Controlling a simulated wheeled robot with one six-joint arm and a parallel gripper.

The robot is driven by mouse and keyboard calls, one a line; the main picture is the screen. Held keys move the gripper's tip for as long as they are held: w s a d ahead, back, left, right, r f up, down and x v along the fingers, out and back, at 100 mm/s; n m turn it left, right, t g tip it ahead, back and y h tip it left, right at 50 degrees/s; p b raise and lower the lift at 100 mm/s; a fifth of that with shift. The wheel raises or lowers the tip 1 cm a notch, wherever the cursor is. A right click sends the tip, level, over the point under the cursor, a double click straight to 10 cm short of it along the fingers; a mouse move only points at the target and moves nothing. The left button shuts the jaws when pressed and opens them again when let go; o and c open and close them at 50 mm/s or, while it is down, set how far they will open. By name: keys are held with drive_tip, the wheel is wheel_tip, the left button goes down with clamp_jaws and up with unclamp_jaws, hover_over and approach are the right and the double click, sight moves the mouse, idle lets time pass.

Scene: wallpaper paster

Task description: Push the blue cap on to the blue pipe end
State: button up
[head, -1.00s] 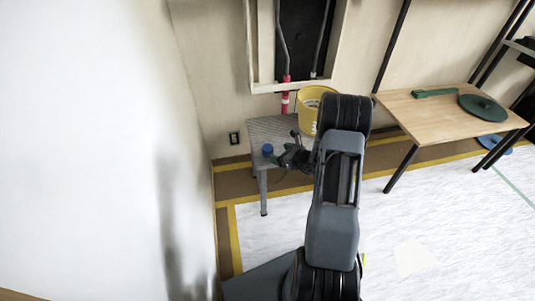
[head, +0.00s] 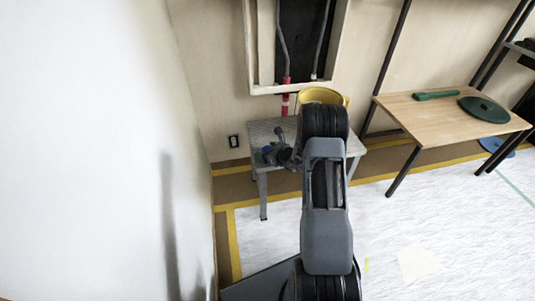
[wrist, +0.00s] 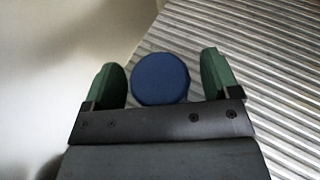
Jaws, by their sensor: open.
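The blue cap (wrist: 160,80) shows as a round disc in the wrist view, over the ribbed grey top of a small table. My gripper (wrist: 170,82) is open, with one green finger on each side of the cap. Gaps show between the cap and both fingers. In the head view my gripper (head: 272,153) is over the left part of the small table (head: 263,131), and it largely hides the cap. Two grey pipes (head: 325,35) run down in the wall opening. I cannot make out a blue pipe end.
A yellow bucket (head: 320,95) stands behind my arm at the small table. A wooden table (head: 435,120) at right holds a green disc (head: 484,109) and a green bar (head: 436,95). A white wall (head: 90,150) is close on the left.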

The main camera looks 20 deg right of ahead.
drive_tip(key=c, duration=1)
drive_tip(key=shift+r, duration=0.1)
